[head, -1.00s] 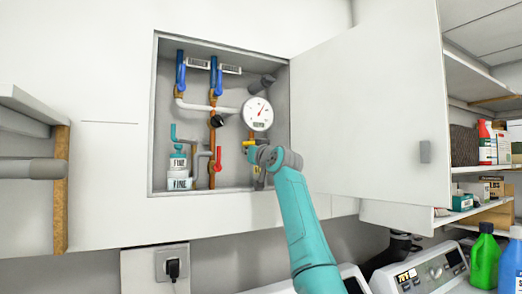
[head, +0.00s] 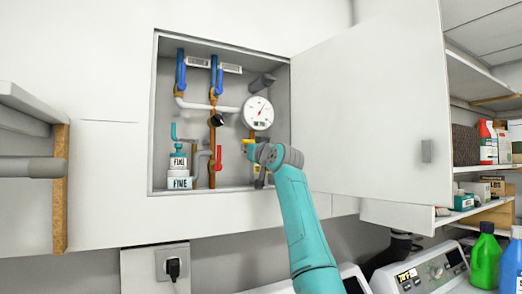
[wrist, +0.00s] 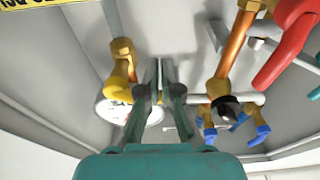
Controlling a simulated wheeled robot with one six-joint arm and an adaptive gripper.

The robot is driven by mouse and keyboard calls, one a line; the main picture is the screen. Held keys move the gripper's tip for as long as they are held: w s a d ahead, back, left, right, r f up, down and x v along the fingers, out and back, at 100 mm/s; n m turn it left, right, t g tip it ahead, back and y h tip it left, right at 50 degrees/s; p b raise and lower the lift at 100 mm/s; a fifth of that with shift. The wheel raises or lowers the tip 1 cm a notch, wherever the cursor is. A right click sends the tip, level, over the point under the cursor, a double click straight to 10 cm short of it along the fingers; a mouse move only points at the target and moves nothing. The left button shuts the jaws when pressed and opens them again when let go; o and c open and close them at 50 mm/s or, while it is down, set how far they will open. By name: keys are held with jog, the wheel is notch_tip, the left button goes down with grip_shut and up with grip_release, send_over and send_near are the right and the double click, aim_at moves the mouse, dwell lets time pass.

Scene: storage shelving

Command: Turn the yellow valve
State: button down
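The yellow valve (wrist: 122,78) is on a copper pipe inside the open wall cabinet. In the wrist view it is just left of my gripper's fingers. In the head view, a little of the yellow valve (head: 249,142) shows below the round gauge, partly hidden by my gripper. My gripper (wrist: 161,63) has its two fingers close together with nothing seen between them. The fingers are beside the valve; I cannot tell whether they touch it. My gripper is small and partly hidden by its own wrist in the head view.
The gauge (head: 258,113), red valve handle (head: 218,158), black knob (head: 217,120) and blue valves (head: 181,70) crowd the cabinet. The open cabinet door (head: 375,110) bounds the right side. Shelves stand farther right.

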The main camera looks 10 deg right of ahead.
jog(key=r+v, duration=0.1)
jog(key=v, duration=0.8)
jog(key=shift+s+d, duration=0.2)
jog(key=shift+s, duration=0.1)
dwell(0.7)
